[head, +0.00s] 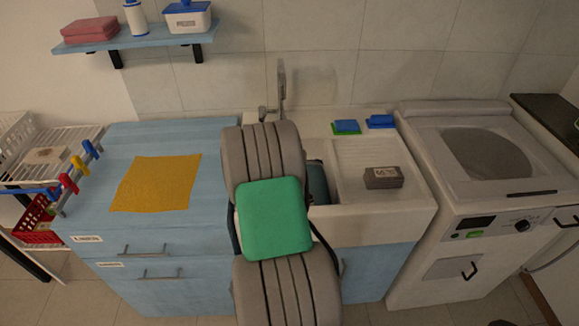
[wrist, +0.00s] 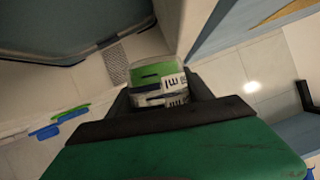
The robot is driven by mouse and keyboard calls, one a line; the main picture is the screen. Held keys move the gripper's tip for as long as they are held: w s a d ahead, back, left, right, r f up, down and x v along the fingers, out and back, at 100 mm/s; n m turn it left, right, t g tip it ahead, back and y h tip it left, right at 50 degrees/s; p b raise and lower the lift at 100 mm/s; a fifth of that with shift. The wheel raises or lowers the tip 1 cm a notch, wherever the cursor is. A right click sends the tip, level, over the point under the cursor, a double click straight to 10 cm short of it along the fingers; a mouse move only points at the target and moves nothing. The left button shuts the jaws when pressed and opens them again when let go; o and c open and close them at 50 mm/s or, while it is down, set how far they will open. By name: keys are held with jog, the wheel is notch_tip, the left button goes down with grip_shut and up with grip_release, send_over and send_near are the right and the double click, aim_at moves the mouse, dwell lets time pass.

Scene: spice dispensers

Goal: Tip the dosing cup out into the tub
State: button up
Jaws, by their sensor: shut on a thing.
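My gripper (wrist: 163,104) shows in the wrist view as dark fingers on either side of a small cup-like thing with green and a white label with dark print, which I take for the dosing cup (wrist: 150,93). It is shut on it. I cannot tell whether the cup holds anything. The tub (head: 317,180) is grey-blue and stands in the sink, mostly hidden behind my arm in the head view. In the wrist view a dark grey-blue wall and rim, likely the tub (wrist: 80,45), fills the upper left, apart from the cup. My arm hides gripper and cup in the head view.
A yellow cloth (head: 157,183) covers part of the blue counter (head: 105,220). A washing machine (head: 470,180) stands right.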

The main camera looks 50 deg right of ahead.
jog(key=shift+s+d+f+m+t+y, duration=0.4)
jog(key=shift+s+d+f+m+y, duration=0.1)
jog(key=shift+d+f+m+y, duration=0.25)
jog(key=shift+s+d+f+m+t+y, duration=0.45)
jog(key=shift+d+f+m, duration=0.1)
jog(key=shift+d+m, duration=0.25)
jog(key=shift+a, duration=0.1)
jog(key=shift+s+r+m+t+y+p, duration=0.1)
jog(key=shift+r+m+t+y+p, duration=0.15)
jog(key=shift+r+m+y+p, duration=0.35)
jog(key=shift+r+m+t+y+p, duration=0.4)
jog(key=shift+m+t+p, duration=0.05)
jog(key=shift+m, duration=0.45)
jog(key=shift+r+m+t+y+p, duration=0.4)
jog(key=shift+m+t, duration=0.05)
jog(key=shift+m, duration=0.4)
dwell(1.9)
jog(key=shift+s+d+r+m+t+y+b, duration=0.2)
jog(key=shift+d+m+b, duration=0.15)
jog(key=shift+b, duration=0.15)
jog(key=shift+s+d+r+m+t+y+b, duration=0.1)
jog(key=shift+s+d+m+t+b, duration=0.2)
jog(key=shift+b, duration=0.2)
dwell(0.4)
jog(key=shift+w+d+r+b, duration=0.1)
jog(key=shift+r+b, duration=0.05)
jog(key=shift+b, duration=0.15)
dwell(0.4)
